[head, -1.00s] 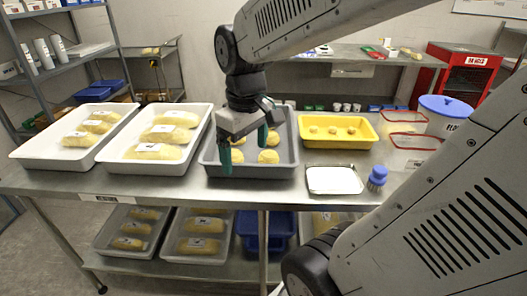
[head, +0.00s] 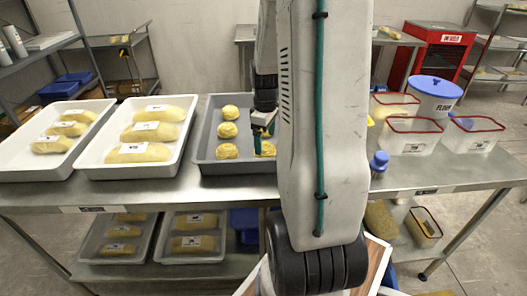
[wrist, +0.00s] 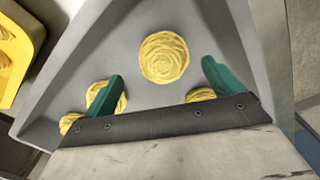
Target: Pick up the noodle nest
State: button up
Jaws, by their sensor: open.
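Several round yellow noodle nests lie in a grey tray (head: 203,150) on the steel table. In the head view, one nest (head: 265,149) is close by my gripper (head: 263,139), partly hidden by my arm; others (head: 227,130) lie to its left. In the wrist view, my gripper (wrist: 160,77) is open and empty, its green fingers spread wide. A whole nest (wrist: 164,54) sits just beyond the gap between the fingertips. Other nests are partly covered by the fingers and the gripper's body. I cannot tell how high the fingertips are above the tray floor.
White trays of wrapped yellow packs (head: 104,166) stand to the left. Right of my arm are a blue-knobbed brush (head: 379,161), red-rimmed clear bins (head: 412,140) and a blue-lidded flour tub (head: 436,98). A yellow tray (wrist: 22,50) borders the grey tray's wall.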

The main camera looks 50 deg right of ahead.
aim_at(265, 145)
jog(key=f, duration=0.4)
jog(key=shift+a, duration=0.2)
jog(key=c, duration=1.1)
jog(key=shift+r, duration=0.1)
notch_tip(265, 145, up, 10)
jog(key=shift+s+f, duration=0.1)
